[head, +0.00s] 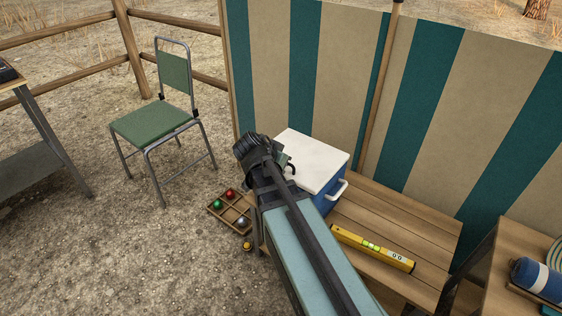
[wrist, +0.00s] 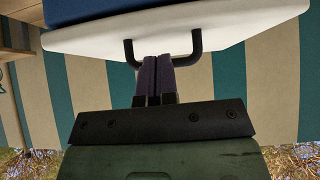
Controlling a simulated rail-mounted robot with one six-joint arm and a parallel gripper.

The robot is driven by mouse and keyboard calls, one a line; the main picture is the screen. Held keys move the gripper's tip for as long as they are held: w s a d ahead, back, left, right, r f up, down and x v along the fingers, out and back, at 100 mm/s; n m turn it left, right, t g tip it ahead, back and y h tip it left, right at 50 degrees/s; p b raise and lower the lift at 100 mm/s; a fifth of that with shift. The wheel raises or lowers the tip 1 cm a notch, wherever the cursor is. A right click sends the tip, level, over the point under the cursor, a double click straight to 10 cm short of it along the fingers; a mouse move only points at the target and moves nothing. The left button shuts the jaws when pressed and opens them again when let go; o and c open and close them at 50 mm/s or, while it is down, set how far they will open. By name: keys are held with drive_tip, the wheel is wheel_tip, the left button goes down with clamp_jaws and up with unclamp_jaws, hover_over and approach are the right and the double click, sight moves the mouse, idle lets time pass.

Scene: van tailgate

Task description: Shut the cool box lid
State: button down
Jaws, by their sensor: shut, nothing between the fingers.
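The cool box stands on the slatted bench, with a blue body (head: 328,203) and a white lid (head: 315,155). The lid lies over the body and looks level; I cannot tell whether a thin gap is left. A white handle (head: 338,189) is on its right side. In the wrist view, which is upside down, the lid (wrist: 230,35) lies against the blue body (wrist: 90,9). A dark bracket-like handle (wrist: 196,42) sticks out from the lid's edge. My gripper (wrist: 158,62) is shut and empty, its fingertips between the handle's two arms. My arm hides part of the box's left side.
A yellow spirit level (head: 372,248) lies on the bench (head: 415,225). A divided wooden tray (head: 230,212) with coloured balls is on the ground at left, with a yellow ball (head: 247,246) beside it. A green chair (head: 153,125) stands farther left. A striped windbreak (head: 335,60) rises behind the box.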

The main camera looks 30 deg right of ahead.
idle(0.4)
drive_tip(key=p+v, duration=0.9)
drive_tip(key=v, duration=0.4)
drive_tip(key=shift+p, duration=0.35)
